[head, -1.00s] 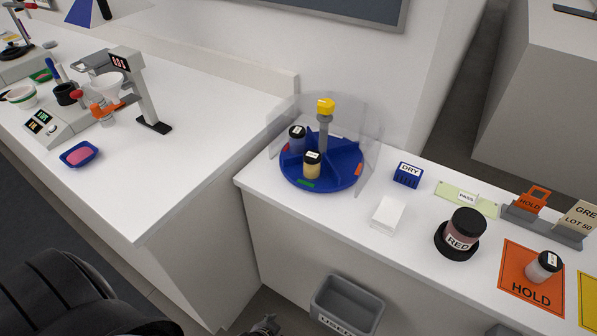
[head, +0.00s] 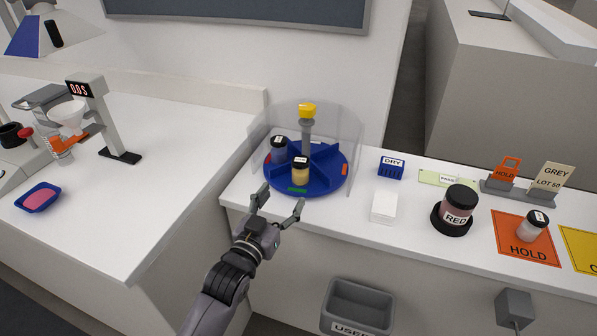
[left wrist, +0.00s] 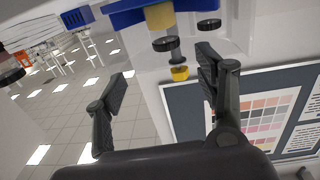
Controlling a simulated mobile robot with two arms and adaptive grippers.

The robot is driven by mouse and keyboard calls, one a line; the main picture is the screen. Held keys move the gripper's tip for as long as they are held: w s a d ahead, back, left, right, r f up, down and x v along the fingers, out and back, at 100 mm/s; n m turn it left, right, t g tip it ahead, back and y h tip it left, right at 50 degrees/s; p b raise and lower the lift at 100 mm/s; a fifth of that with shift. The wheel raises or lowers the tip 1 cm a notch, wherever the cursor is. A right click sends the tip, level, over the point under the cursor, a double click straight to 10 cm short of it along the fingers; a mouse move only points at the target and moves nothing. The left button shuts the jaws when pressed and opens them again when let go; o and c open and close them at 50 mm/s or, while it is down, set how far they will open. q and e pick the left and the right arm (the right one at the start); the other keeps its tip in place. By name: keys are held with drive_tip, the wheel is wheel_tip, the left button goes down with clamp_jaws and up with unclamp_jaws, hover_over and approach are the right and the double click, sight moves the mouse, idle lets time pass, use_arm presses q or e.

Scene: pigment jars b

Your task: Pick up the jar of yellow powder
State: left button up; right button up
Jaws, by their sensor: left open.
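The jar of yellow powder (head: 300,172) has a black lid with a white label and stands upright in the front of the blue divided turntable (head: 331,183). A jar of blue powder (head: 279,152) stands in another compartment, behind it and to its left. My left gripper (head: 281,199) is open and empty at the counter's front edge, in front of the yellow jar and apart from it. In the left wrist view the yellow jar (left wrist: 160,17) appears at the top, beyond the two spread fingers (left wrist: 165,70). My right gripper is not in view.
A clear curved shield (head: 352,150) stands around the turntable's back and right; its front is open. A grey post with a yellow knob (head: 307,111) rises from the centre. White cards (head: 383,207), a DRY box (head: 391,168) and a RED jar (head: 458,205) stand right.

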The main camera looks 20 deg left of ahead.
sight(297, 168)
use_arm(q)
drive_tip(key=w, duration=0.8)
drive_tip(key=shift+w+d+p, duration=0.25)
drive_tip(key=shift+d+p, duration=0.1)
drive_tip(key=shift+p, duration=0.05)
drive_tip(key=w, duration=0.3)
drive_tip(key=w+p, duration=0.1)
drive_tip(key=shift+w+a+r, duration=0.2)
drive_tip(key=shift+w+r, duration=0.05)
drive_tip(key=shift+w, duration=0.4)
drive_tip(key=c, duration=1.3)
